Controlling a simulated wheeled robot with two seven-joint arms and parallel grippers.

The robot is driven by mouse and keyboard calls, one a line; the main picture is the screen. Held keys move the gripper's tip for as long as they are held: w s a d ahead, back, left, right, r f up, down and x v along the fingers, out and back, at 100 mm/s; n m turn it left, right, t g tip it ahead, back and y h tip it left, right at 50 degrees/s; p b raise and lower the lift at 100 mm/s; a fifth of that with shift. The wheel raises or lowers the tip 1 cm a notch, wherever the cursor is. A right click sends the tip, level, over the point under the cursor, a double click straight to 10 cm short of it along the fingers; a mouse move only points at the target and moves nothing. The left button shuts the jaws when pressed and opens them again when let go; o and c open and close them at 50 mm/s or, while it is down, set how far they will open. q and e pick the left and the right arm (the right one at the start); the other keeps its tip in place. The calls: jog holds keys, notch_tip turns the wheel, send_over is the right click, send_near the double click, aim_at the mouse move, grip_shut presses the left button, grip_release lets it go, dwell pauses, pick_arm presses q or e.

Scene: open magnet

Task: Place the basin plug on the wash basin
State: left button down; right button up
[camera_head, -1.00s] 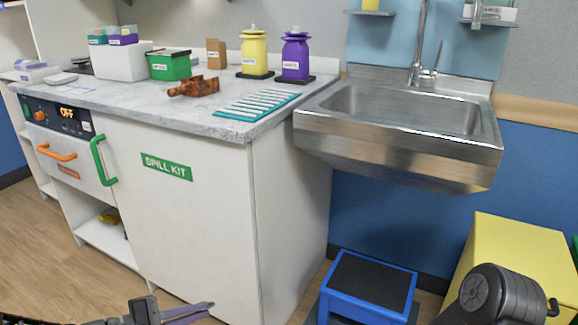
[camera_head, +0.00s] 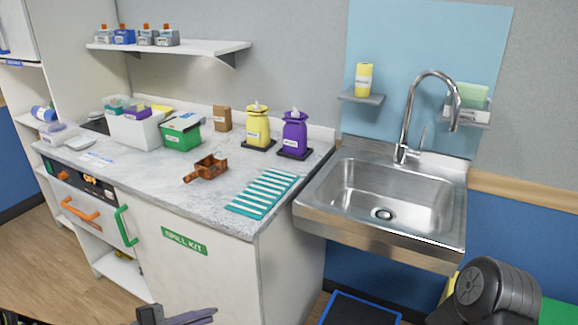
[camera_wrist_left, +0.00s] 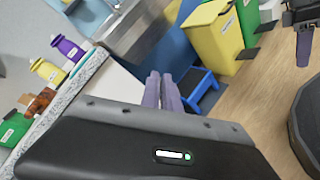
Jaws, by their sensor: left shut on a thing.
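The steel wash basin (camera_head: 330,205) hangs at the right of the counter, its bowl empty and a dark round drain (camera_head: 383,214) in its floor. Part of it shows at the top of the left wrist view (camera_wrist_left: 128,35). My left gripper (camera_head: 205,314) is low at the bottom edge, in front of the cabinet and well below the basin. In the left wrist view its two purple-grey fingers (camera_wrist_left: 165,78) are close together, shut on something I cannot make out. I cannot see the basin plug clearly anywhere. Part of my right gripper (camera_wrist_left: 304,45) shows at the upper right there, its opening unclear.
The marble counter (camera_head: 135,185) holds yellow (camera_head: 257,128) and purple (camera_head: 294,134) bottles, a brown-orange part (camera_head: 207,168), a teal striped mat (camera_head: 264,193) and bins. A tall faucet (camera_head: 408,120) rises behind the bowl. A blue step stool (camera_wrist_left: 198,88) and yellow bin (camera_wrist_left: 215,37) stand below.

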pick_arm(q)
jog(key=shift+r, duration=0.35)
jog(key=d, duration=1.2)
jog(key=shift+d, duration=0.4)
